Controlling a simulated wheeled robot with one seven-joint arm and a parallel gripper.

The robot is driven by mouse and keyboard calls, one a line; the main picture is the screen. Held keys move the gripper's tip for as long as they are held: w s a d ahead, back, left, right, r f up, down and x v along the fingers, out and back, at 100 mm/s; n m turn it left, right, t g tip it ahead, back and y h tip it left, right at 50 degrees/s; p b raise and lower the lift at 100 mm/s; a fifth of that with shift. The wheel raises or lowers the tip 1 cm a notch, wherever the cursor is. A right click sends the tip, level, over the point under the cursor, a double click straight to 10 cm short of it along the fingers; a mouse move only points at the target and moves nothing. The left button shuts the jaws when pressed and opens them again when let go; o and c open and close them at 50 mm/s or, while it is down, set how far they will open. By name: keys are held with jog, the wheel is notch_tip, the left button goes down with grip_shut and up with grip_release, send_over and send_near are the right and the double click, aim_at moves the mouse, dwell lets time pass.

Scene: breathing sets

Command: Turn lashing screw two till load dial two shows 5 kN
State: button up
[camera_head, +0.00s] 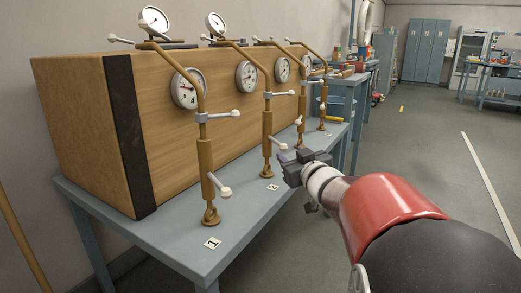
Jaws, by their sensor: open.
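Lashing screw two (267,148) is an upright brass turnbuckle on the bench behind number plate 2 (272,187). Its lower crossbar handle (277,144) ends in a pale knob on the right. Load dial two (247,76) is a round white gauge in front of the wooden crate (140,130), up and left of the screw. Its needle is too small to read. My gripper (288,163) is just right of the screw's lower part, near and slightly below the handle knob. It is open, with nothing seen between its fingers. Whether it touches the handle cannot be told.
Lashing screw one (205,165) stands nearer on the left, with its own dial (187,88) and handle reaching right. Screw three (301,110) and another stand beyond. The grey-blue bench (150,232) has bare space at the front. Open floor (420,150) lies to the right.

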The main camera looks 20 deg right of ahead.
aim_at(284, 148)
jog(key=shift+w+d+f, duration=0.1)
jog(key=shift+w+d, duration=0.05)
jog(key=shift+w, duration=0.45)
jog(key=shift+y, duration=0.3)
jog(key=w, duration=0.7)
jog(key=shift+w, duration=0.1)
grip_shut()
